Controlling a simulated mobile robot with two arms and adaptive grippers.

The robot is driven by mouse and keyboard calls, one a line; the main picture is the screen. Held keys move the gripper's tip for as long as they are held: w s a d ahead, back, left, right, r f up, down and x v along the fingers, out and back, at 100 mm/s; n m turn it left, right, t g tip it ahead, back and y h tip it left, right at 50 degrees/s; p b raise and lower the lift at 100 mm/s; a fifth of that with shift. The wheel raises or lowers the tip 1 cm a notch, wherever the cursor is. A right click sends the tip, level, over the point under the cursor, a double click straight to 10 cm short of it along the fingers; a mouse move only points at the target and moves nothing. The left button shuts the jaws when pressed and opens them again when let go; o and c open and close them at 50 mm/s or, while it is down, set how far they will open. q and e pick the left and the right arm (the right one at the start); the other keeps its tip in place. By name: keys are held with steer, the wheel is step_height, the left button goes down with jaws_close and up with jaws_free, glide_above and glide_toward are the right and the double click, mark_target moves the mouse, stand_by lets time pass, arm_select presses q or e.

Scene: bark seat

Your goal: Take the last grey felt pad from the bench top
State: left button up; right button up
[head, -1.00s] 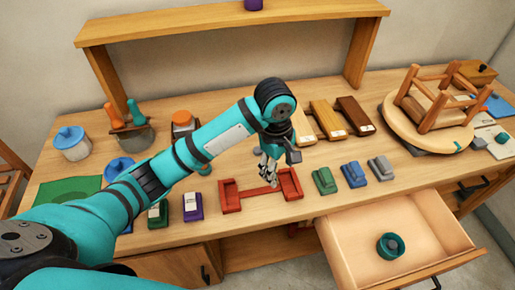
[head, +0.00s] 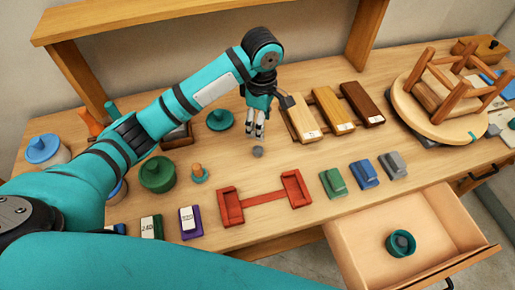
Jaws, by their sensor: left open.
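A small round grey felt pad (head: 257,152) lies on the bare wood of the bench top (head: 300,163), behind the red holder. My left gripper (head: 255,137) points down just above and behind the pad in the picture. Its fingers are open and nothing shows between them. The gap between fingertips and pad looks small, but I cannot tell its exact height. An upturned wooden stool (head: 448,92) rests on a round board at the right. My right gripper is not in view.
A red holder (head: 265,197) stands in front of the pad. Three wooden boards (head: 330,110) lie to the right of the gripper. Green, blue and grey blocks (head: 363,173) line the front. An open drawer (head: 350,230) holds a teal cup (head: 400,243) with something grey inside. Jars stand left.

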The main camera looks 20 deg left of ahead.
arm_select(q)
glide_above(258, 149)
steer(key=f, duration=0.5)
steer(key=shift+s+d+f+p, duration=0.1)
steer(key=shift+d+f+p, duration=0.1)
steer(key=shift+d+p, duration=0.15)
step_height(258, 149, down, 2)
steer(key=shift+a, duration=0.1)
steer(key=shift+f+p, duration=0.35)
steer(key=f, duration=0.3)
steer(key=shift+a+f+p, duration=0.3)
steer(key=shift+p, duration=0.1)
steer(key=shift+f, duration=0.35)
steer(key=shift+c, duration=0.2)
steer(key=c, duration=0.7)
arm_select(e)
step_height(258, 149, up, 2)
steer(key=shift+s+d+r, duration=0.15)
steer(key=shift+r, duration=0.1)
